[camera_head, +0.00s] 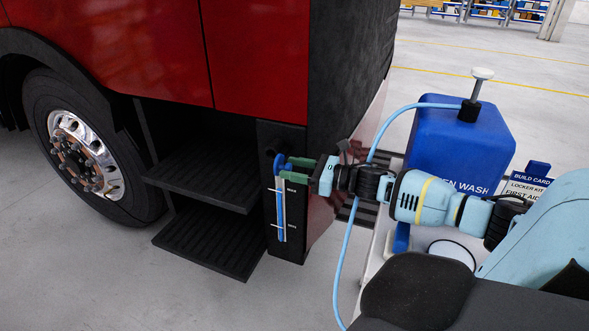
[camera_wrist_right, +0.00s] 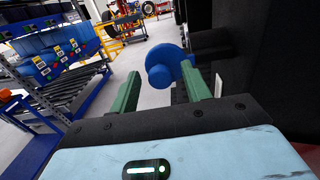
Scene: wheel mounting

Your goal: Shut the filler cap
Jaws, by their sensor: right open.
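The blue filler cap (camera_head: 280,163) is on the dark corner panel of the red truck, above a vertical sight gauge (camera_head: 281,210). In the right wrist view the cap (camera_wrist_right: 172,64) shows as a round disc with a stubby knob. Whether it is seated or swung open I cannot tell. My right gripper (camera_head: 287,169) is open, its green fingers reaching left to the cap. In the wrist view the cap lies between and just beyond the fingertips; contact is unclear. My left gripper is not in view.
Black steps (camera_head: 205,183) and a wheel (camera_head: 90,150) are left of the panel. A blue wash tank (camera_head: 460,145) with a light blue hose (camera_head: 347,245) stands on a cart at right, the hose passing near my right arm. Open floor lies in front of the steps.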

